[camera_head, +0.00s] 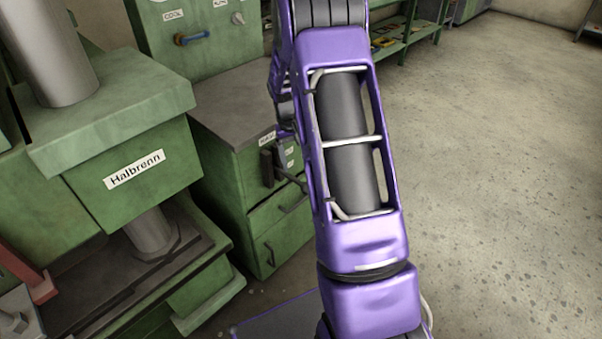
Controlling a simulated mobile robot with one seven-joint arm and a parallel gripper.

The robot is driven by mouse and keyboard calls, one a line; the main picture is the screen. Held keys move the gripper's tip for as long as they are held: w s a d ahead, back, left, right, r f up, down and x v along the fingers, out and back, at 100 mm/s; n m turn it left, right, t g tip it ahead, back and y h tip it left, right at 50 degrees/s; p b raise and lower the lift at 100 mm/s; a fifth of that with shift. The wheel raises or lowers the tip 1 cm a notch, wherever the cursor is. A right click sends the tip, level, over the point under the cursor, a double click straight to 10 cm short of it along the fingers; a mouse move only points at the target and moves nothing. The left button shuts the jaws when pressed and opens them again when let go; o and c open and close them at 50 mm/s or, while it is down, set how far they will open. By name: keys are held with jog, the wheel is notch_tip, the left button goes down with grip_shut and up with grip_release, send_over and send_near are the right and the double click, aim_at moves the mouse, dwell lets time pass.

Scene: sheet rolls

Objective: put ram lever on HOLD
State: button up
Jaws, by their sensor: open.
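A dark lever (267,166) sits on the front of a green cabinet, just left of my purple arm. A small label (267,138) is above it, its text too small to read surely; it may be the ram lever. Smaller white labels (290,151) are beside it, partly by my arm's edge and unreadable. A thin dark rod (291,179) reaches right from the lever area toward my arm. My arm crosses the middle of the view and hides what lies behind it.
The green cabinet (284,221) has drawers with handles. Green shelves (405,38) stand at the back. The speckled floor at right is clear.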

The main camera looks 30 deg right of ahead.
jog(key=shift+a+r, duration=0.2)
jog(key=shift+r, duration=1.5)
